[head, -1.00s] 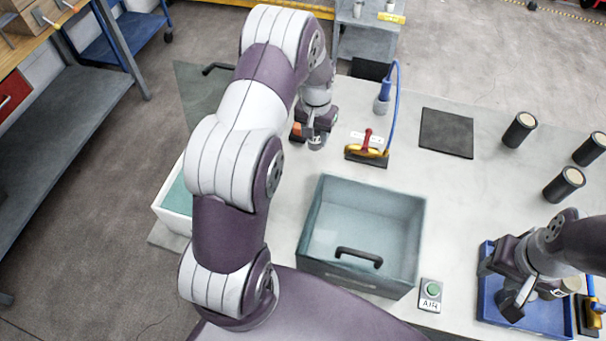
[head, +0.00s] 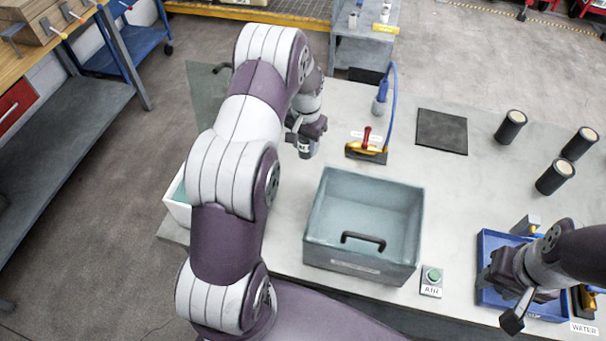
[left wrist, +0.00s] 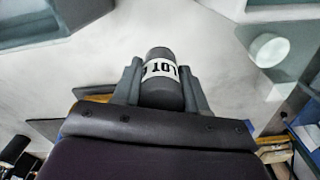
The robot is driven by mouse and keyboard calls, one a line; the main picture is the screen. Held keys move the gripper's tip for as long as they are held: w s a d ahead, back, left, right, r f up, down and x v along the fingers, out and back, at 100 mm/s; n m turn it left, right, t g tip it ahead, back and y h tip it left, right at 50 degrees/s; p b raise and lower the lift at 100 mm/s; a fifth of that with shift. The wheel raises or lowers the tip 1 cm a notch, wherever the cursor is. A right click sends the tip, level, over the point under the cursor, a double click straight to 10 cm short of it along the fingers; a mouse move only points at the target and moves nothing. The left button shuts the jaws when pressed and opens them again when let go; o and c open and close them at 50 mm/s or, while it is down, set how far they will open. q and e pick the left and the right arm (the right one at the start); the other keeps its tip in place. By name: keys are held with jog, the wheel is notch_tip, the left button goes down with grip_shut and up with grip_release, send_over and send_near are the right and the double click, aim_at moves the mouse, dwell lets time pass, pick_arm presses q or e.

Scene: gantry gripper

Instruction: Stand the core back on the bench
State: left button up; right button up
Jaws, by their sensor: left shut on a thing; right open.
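The core is a dark cylinder (left wrist: 160,92) with a white band lettered "LOT". My left gripper (left wrist: 160,88) is shut on it, with one finger on each side. In the head view my left gripper (head: 309,132) is over the left part of the bench (head: 460,190), and part of the dark core (head: 305,149) shows below it. I cannot tell whether the core's base touches the bench. My right gripper (head: 514,290) is open over the blue tray (head: 496,240) at the right; its fingers are partly hidden by my arm.
Several dark cylinders (head: 510,126) stand at the right of the bench. A grey-blue bin (head: 362,268) stands front centre. A black mat (head: 442,131) lies farther right. The AIR button box (head: 432,282) is beside the bin.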

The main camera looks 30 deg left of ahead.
pick_arm(q)
jog(key=f, duration=0.2)
jog(key=f+p, duration=0.1)
jog(key=f, duration=0.2)
jog(key=w+f+p, duration=0.1)
jog(key=f, duration=0.2)
jog(key=shift+a+f, duration=0.1)
jog(key=shift+a, duration=0.05)
jog(key=shift+s+f, duration=0.15)
jog(key=shift+s, duration=0.1)
jog(key=shift+f, duration=0.2)
jog(key=o, duration=1.2)
jog(key=shift+w, duration=0.1)
pick_arm(e)
jog(key=shift+w+a+r, duration=0.1)
jog(key=shift+w+r, duration=0.1)
jog(key=shift+r, duration=0.4)
jog(key=shift+w+r, duration=0.15)
jog(key=shift+r, duration=0.45)
pick_arm(q)
jog(key=shift+r, duration=0.15)
pick_arm(e)
jog(key=shift+r, duration=0.1)
